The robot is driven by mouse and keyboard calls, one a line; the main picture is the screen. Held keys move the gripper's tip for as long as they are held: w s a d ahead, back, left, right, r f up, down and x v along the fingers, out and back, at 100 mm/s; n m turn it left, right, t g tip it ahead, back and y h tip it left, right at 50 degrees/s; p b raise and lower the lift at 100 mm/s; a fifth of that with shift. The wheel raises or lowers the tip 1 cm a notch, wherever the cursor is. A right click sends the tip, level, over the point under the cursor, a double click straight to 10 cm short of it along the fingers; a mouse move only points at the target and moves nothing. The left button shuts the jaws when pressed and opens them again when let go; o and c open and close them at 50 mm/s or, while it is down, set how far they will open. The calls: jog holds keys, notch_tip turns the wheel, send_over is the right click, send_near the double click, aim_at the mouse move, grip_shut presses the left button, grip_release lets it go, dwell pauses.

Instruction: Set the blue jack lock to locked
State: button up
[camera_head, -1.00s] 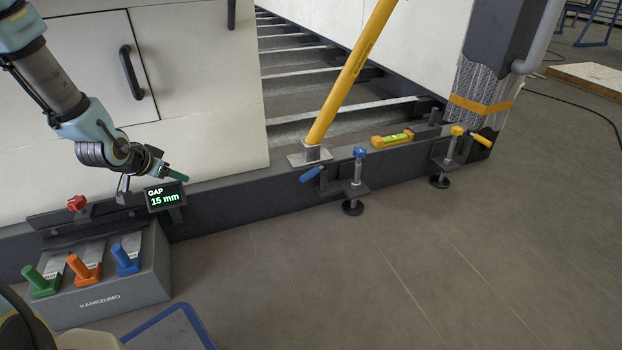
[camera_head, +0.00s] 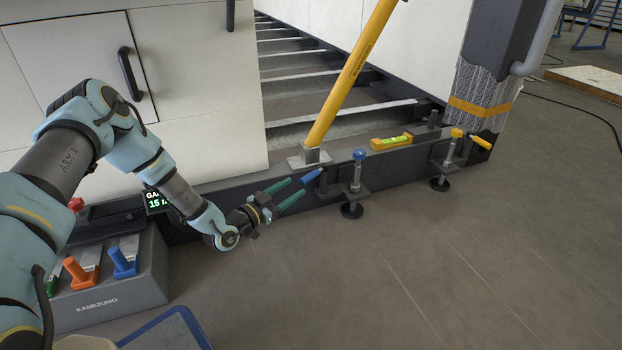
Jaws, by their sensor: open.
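The blue jack lock lever (camera_head: 311,176) sticks out to the left from the dark frame rail, beside the blue-topped jack (camera_head: 357,170). The lever slants, with its free end lower left. My gripper (camera_head: 297,190) is open, with its green fingers just left of the lever's free end and pointing right at it. I cannot tell whether a finger touches the lever. The gripper holds nothing. The jack's round foot (camera_head: 352,210) is near the floor.
A yellow-topped jack with a yellow lever (camera_head: 481,143) stands further right. A yellow level (camera_head: 391,142) lies on the rail. A yellow pole (camera_head: 345,85) rises behind the blue jack. A grey control box (camera_head: 110,294) with coloured levers is lower left.

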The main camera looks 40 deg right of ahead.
aim_at(311, 176)
jog(key=d+b, duration=0.1)
jog(key=d, duration=0.1)
jog(key=d+b, duration=0.1)
jog(key=d, duration=0.2)
jog(key=d+b, duration=0.1)
jog(key=d, duration=0.2)
jog(key=shift+w+f, duration=0.15)
jog(key=shift+w, duration=0.25)
jog(key=shift+d+b, duration=0.3)
jog(key=shift+d, duration=0.1)
jog(key=shift+c, duration=0.2)
grip_shut()
